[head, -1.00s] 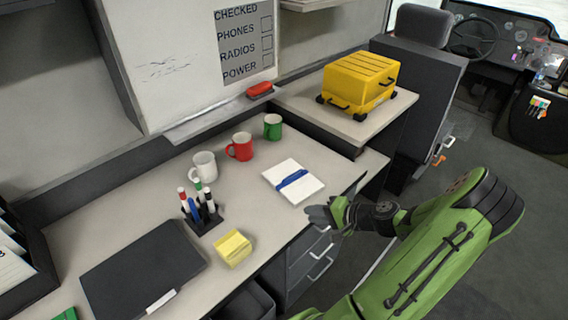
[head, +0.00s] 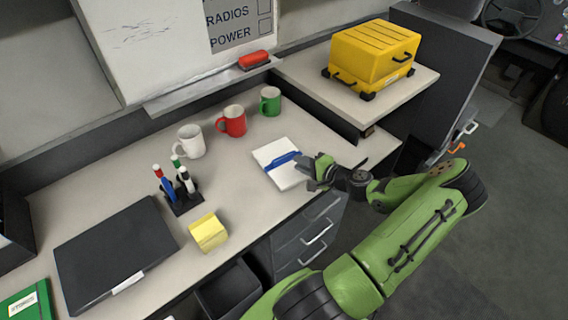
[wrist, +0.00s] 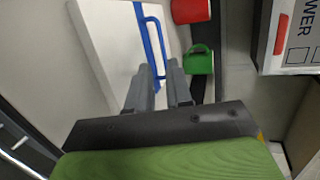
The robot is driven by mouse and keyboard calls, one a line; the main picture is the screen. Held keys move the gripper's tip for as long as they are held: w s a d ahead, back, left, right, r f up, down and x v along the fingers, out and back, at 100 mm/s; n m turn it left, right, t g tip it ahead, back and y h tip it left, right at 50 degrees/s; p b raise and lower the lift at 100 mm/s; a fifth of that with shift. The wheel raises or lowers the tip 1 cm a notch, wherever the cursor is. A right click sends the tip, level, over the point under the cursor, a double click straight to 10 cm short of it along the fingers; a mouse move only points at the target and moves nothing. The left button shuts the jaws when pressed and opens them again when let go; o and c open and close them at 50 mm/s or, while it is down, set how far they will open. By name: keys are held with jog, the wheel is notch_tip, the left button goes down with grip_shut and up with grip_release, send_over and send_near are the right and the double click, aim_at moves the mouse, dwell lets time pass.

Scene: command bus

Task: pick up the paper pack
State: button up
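The paper pack (head: 273,153), a white block with a blue band (head: 283,160), lies flat on the desk. In the wrist view the pack (wrist: 108,45) fills the upper left, and a raised blue loop of its band (wrist: 152,42) runs down toward my fingers. My gripper (head: 315,172) is at the pack's right edge, at the end of the band. In the wrist view my gripper's (wrist: 161,80) two fingers are apart, with the lower end of the blue loop showing in the gap. I see no firm grip; contact cannot be told.
White (head: 191,141), red (head: 232,121) and green (head: 270,101) mugs stand behind the pack. A pen holder (head: 182,203), yellow notes (head: 208,232) and a dark folder (head: 115,252) lie to the left. A yellow case (head: 370,58) stands on the raised shelf. Drawers (head: 305,240) are below the desk edge.

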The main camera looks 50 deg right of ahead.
aim_at(289, 164)
jog(key=b+x, duration=0.1)
jog(key=x, duration=0.5)
jog(key=shift+r, duration=0.15)
grip_shut()
jog(key=shift+r, duration=0.1)
